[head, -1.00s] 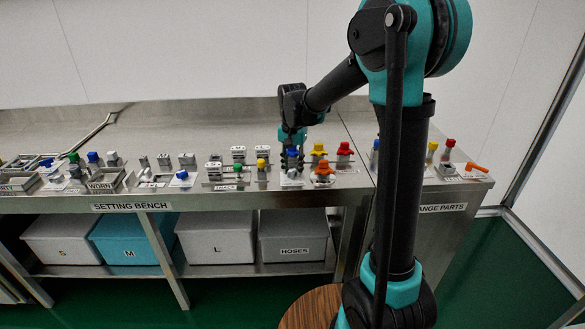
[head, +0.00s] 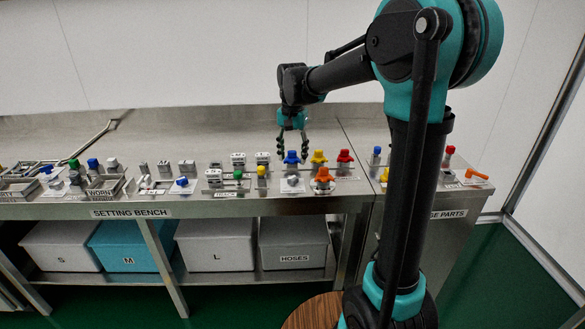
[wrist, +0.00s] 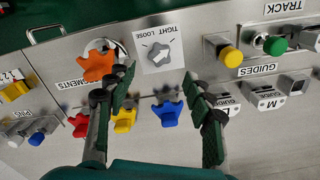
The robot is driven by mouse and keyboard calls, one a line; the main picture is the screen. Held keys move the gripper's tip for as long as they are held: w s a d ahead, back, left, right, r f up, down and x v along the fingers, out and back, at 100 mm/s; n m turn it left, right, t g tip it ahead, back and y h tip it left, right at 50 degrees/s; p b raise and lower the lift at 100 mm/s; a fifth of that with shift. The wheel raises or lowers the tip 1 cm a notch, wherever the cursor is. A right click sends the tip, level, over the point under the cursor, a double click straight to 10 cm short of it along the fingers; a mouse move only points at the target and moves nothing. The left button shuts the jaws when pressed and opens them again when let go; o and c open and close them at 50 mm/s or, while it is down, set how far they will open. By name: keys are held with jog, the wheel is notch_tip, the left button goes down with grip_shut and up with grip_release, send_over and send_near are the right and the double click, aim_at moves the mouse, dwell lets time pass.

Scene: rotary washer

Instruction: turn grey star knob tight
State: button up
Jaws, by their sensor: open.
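The grey star knob (head: 292,180) sits at the bench's front on a small white plate. In the wrist view the grey knob (wrist: 159,53) shows on the plate marked TIGHT and LOOSE; its exact turn is hard to tell. A blue star knob (head: 291,157) stands just behind it and also shows in the wrist view (wrist: 168,113). My gripper (head: 292,149) is open and empty, pointing down above the blue knob's area. In the wrist view my fingers (wrist: 158,82) are spread, with the grey knob beyond the gap between their tips, apart from them.
An orange star knob (head: 323,175) is close on the right of the grey one. Yellow (head: 318,157) and red (head: 344,156) knobs stand behind. A yellow-capped fitting (head: 261,171) and guide blocks (head: 238,159) are on the left. Bins fill the shelf below.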

jog(key=shift+r, duration=2.1)
